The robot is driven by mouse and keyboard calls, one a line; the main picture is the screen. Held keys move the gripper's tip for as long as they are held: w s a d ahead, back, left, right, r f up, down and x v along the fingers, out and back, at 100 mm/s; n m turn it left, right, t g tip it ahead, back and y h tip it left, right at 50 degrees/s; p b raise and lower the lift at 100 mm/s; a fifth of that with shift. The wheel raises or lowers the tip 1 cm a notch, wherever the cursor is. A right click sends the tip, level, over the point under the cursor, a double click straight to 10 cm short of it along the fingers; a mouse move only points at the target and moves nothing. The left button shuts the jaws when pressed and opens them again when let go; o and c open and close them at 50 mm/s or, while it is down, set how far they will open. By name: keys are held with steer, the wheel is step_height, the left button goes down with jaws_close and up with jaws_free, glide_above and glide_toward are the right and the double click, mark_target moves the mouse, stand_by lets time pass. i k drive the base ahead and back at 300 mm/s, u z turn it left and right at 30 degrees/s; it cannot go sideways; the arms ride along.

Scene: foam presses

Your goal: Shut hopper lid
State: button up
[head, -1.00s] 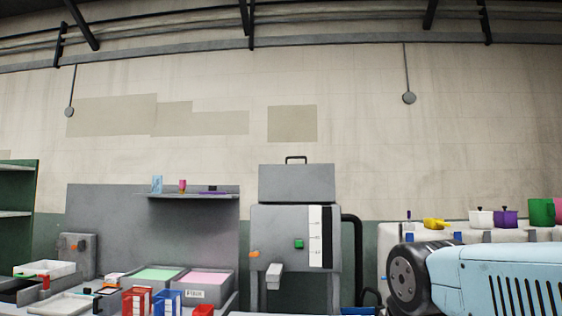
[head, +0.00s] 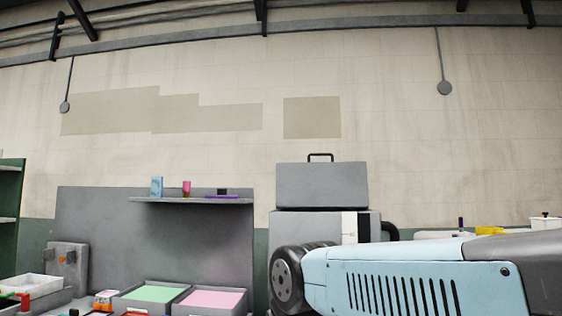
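The hopper lid (head: 322,186) is a grey panel with a black handle (head: 320,156) on its top edge. It stands up above the grey hopper machine (head: 305,224) near the middle of the head view, and its face shows toward me. It looks raised, though its hinge cannot be made out. My light blue arm reaches across the lower right and hides most of the machine's front. My gripper is not in view.
A grey bench panel with a shelf (head: 190,200) holding small items stands left of the machine. Green (head: 152,293) and pink (head: 212,299) trays lie below it. Pots stand at the far right.

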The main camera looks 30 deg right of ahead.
mark_target(332, 184)
steer(key=z, duration=0.35)
steer(key=i, duration=1.15)
steer(key=z, duration=0.75)
steer(key=k, duration=0.85)
steer(key=z, duration=0.15)
steer(key=i, duration=0.9)
steer(key=u, duration=0.05)
